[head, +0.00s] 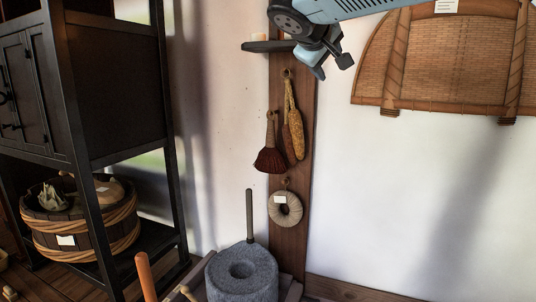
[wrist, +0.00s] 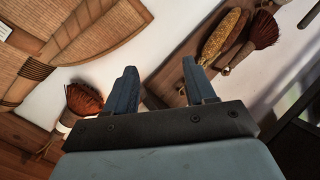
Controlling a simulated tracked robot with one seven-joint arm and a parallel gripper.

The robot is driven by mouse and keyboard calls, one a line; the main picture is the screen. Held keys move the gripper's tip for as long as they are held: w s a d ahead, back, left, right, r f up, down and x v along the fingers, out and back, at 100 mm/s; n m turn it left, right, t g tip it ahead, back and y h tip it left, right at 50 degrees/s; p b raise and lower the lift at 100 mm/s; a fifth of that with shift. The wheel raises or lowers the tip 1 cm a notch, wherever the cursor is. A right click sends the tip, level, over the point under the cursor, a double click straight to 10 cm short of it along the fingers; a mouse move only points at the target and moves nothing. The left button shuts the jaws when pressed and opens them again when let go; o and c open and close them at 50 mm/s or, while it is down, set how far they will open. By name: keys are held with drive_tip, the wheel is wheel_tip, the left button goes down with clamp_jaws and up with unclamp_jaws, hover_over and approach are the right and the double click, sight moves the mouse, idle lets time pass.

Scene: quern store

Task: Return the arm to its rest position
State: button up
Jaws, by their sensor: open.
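My gripper (head: 333,67) is high in the upper middle of the head view, at the end of my blue-grey arm. It is in front of the top of a wooden wall board (head: 299,167). Its two fingers are apart with nothing between them. In the wrist view the gripper (wrist: 159,70) also shows spread, empty fingers. Past the right finger hang an ear of corn (wrist: 220,36) and a dark red brush (wrist: 264,30).
A small dark shelf (head: 256,47) is just left of my gripper. A woven tray (head: 445,65) hangs at right. Below stand a round stone quern (head: 243,284) with an upright handle (head: 249,213), and a wooden tub (head: 57,240) on a dark rack (head: 100,200). The lower right wall is bare.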

drive_tip(key=s+d+f+m+g+y, duration=0.2)
drive_tip(key=s+d+f, duration=0.1)
drive_tip(key=s+f, duration=0.4)
drive_tip(key=s+d+f+m+g+y, duration=0.2)
drive_tip(key=s+d+f, duration=0.1)
drive_tip(key=s+f, duration=0.5)
drive_tip(key=s+d+f+m+g+y, duration=0.2)
drive_tip(key=s+d+f, duration=0.2)
drive_tip(key=s+f, duration=0.4)
wheel_tip(320, 180, down, 5)
drive_tip(key=shift+s+r, duration=0.1)
drive_tip(key=shift+s, duration=0.1)
